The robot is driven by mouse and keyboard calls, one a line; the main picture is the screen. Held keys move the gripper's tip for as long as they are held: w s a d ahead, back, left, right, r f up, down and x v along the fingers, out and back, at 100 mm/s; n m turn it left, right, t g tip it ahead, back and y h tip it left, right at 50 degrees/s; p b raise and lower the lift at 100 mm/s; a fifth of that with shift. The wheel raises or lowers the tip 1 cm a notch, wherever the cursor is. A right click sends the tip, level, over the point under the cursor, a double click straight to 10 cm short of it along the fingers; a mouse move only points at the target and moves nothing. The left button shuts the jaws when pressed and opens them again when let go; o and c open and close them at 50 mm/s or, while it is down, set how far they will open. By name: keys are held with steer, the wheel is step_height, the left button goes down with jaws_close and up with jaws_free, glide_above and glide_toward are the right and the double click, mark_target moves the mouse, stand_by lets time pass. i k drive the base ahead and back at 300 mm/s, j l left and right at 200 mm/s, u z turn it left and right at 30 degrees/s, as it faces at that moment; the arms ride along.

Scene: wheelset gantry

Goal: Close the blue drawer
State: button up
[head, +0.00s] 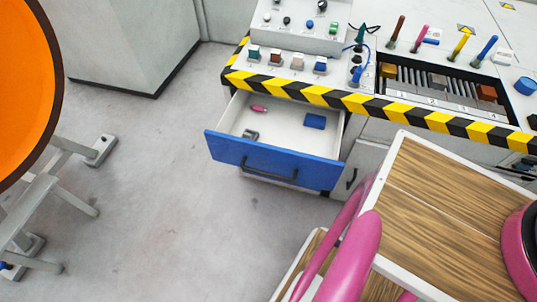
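The blue drawer (225,148) is pulled out from under the striped bench edge in the head view. Its blue front (315,176) carries a dark bar handle (268,171). The white inside shows, with a small pink item (259,109), a blue block (314,121) and a grey metal piece (250,134) lying in it. My gripper is not in view.
The bench (440,122) has a yellow-black striped edge and holds knobs, coloured tools and a slotted tray. A wood-topped surface with pink parts fills the lower right, close to the drawer's right end. An orange disc (22,90) on a grey stand is at left. Grey floor lies open in front and left of the drawer.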

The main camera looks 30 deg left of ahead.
mark_target(284, 149)
steer(key=u, duration=0.4)
steer(key=l+u, duration=0.15)
steer(key=u, duration=0.3)
steer(key=l+u, duration=0.1)
steer(key=u, duration=0.75)
steer(key=l+u, duration=0.15)
steer(key=u, duration=0.25)
